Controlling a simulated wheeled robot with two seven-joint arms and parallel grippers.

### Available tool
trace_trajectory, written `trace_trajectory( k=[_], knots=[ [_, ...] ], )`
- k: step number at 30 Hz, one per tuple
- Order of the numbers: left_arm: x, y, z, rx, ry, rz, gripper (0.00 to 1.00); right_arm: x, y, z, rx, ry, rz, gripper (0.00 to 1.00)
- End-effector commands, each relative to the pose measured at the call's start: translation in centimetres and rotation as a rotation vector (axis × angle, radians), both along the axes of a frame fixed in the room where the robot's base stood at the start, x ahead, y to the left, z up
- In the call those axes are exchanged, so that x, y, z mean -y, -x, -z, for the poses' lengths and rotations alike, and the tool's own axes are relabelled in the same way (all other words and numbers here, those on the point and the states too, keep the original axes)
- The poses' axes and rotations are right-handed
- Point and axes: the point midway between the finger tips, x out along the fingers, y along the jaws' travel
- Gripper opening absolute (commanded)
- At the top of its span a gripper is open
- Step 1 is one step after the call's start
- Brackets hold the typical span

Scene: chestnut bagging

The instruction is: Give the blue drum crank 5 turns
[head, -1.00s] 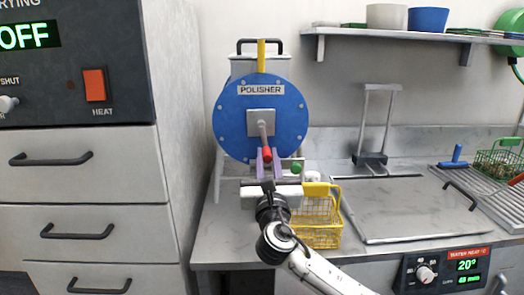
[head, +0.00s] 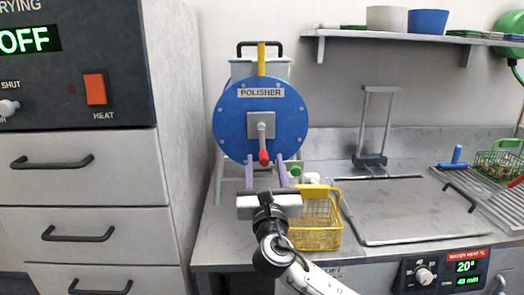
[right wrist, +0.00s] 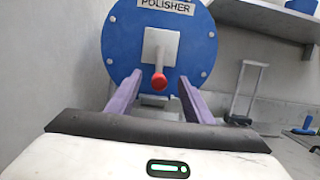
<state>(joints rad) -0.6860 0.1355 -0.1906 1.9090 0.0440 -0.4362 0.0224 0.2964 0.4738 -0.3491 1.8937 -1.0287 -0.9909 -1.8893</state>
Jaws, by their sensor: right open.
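The blue polisher drum (head: 232,125) stands on the counter, its round face toward me. Its crank has a grey plate and arm (head: 261,125) hanging down from the middle, with a red handle (head: 264,157) at the lower end. My right gripper (head: 264,162) is open just below and in front of the handle, one purple finger to each side. In the right wrist view the red handle (right wrist: 159,82) shows between the spread fingertips of my right gripper (right wrist: 160,88), with gaps on both sides. My left gripper is not in view.
A yellow wire basket (head: 316,232) stands close right of my right gripper. A green knob (head: 296,171) shows behind the fingers. A grey drawer cabinet (head: 90,180) is at left. The grey counter lid (head: 400,210) at right is clear.

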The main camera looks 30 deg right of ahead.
Motion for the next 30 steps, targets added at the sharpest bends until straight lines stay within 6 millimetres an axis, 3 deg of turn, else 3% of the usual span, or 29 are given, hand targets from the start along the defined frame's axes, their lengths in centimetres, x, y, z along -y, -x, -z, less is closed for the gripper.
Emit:
trace_trajectory(
  k=[15,30],
  knots=[
    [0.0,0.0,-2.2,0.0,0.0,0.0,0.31,-3.2,5.2,-0.1,-0.001,-0.002,-0.001,0.47],
    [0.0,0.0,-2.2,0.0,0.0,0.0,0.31,-3.6,5.8,0.0,0.001,-0.001,0.0,0.47]
  ],
)
